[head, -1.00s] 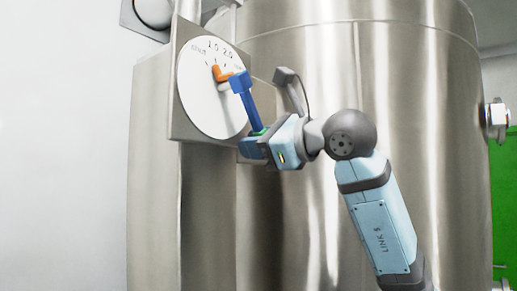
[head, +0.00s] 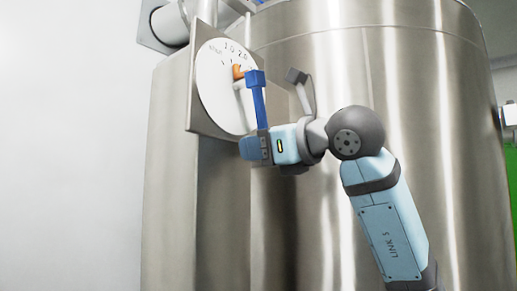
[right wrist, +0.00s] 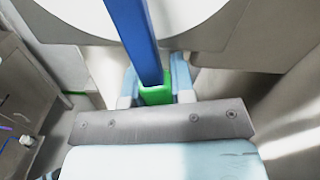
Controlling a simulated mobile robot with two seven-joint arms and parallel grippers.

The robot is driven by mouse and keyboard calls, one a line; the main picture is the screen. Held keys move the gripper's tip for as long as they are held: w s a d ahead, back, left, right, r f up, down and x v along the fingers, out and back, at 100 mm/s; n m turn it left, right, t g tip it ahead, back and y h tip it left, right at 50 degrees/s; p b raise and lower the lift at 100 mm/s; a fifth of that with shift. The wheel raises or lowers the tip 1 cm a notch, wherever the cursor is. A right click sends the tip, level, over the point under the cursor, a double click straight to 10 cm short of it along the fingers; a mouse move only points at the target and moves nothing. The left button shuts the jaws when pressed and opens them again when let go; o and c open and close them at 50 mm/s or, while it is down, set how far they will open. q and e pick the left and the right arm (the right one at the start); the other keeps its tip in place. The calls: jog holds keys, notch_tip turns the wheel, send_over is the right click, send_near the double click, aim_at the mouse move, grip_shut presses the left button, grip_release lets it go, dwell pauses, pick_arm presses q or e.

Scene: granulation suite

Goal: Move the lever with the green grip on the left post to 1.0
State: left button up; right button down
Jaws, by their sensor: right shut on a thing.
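A blue lever (head: 260,103) hangs down in front of the dial, nearly upright. Its green grip (right wrist: 157,94) shows at the lever's end in the right wrist view, between the fingers. My right gripper (head: 250,147) is shut on this grip, which it hides in the head view. My left gripper is out of view.
A large shiny steel vessel (head: 400,85) stands close behind my right arm and the dial. Pipework (head: 170,22) sits above left of the dial plate. A pale wall (head: 70,150) fills the left, with free room before it.

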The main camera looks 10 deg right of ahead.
jog(key=shift+r, duration=0.1)
jog(key=c, duration=1)
grip_release()
jog(key=shift+o, duration=0.2)
jog(key=shift+s+d, duration=0.35)
jog(key=shift+s, duration=0.05)
jog(key=b+v, duration=0.3)
jog(key=v, duration=0.9)
jog(key=shift+s+d, duration=0.25)
jog(key=shift+s, duration=0.1)
